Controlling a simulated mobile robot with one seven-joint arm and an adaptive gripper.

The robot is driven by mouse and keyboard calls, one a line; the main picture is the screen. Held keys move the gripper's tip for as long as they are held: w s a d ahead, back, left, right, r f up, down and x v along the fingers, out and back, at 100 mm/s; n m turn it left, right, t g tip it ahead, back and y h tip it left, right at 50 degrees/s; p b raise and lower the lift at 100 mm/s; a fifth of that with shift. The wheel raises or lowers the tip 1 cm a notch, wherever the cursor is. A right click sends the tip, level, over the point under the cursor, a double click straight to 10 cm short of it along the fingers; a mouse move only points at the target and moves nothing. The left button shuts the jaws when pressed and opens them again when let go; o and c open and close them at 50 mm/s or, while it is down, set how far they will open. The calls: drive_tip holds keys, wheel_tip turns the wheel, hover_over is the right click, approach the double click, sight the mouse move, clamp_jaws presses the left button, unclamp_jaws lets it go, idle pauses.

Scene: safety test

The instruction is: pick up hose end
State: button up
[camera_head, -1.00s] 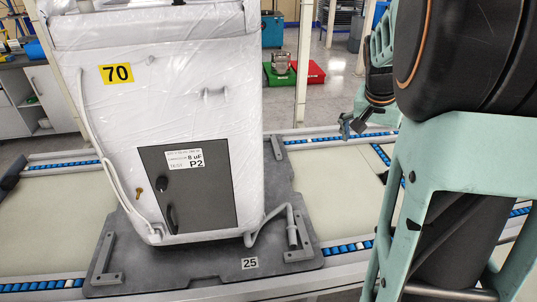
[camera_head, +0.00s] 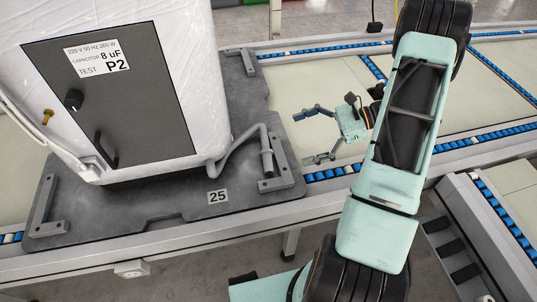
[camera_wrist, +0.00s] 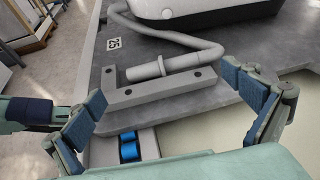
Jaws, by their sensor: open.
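The grey hose (camera_head: 238,145) comes out of the lower right corner of the white wrapped appliance (camera_head: 191,82) and bends over. Its thicker hose end (camera_head: 267,161) rests at a grey bracket on the dark pallet (camera_head: 150,205). The wrist view shows the hose end (camera_wrist: 150,70) lying along the bracket, ahead of my gripper. My gripper (camera_head: 307,137) is open and empty, to the right of the hose end and apart from it. In the wrist view its two fingers (camera_wrist: 172,108) are spread wide, with the bracket and pallet edge between and beyond them.
The grey bracket (camera_wrist: 160,94) stands close to the hose end. The pallet sits on a conveyor with blue rollers (camera_head: 325,174) along its edge. The pale conveyor surface (camera_head: 290,95) right of the pallet is clear. Another conveyor (camera_head: 480,235) is at the lower right.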

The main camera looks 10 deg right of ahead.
sight(267, 150)
drive_tip(key=b+x, duration=0.2)
drive_tip(key=x, duration=0.8)
drive_tip(key=shift+a+f, duration=0.25)
drive_tip(key=shift+a, duration=0.05)
drive_tip(key=shift+c, duration=0.4)
drive_tip(key=c, duration=0.7)
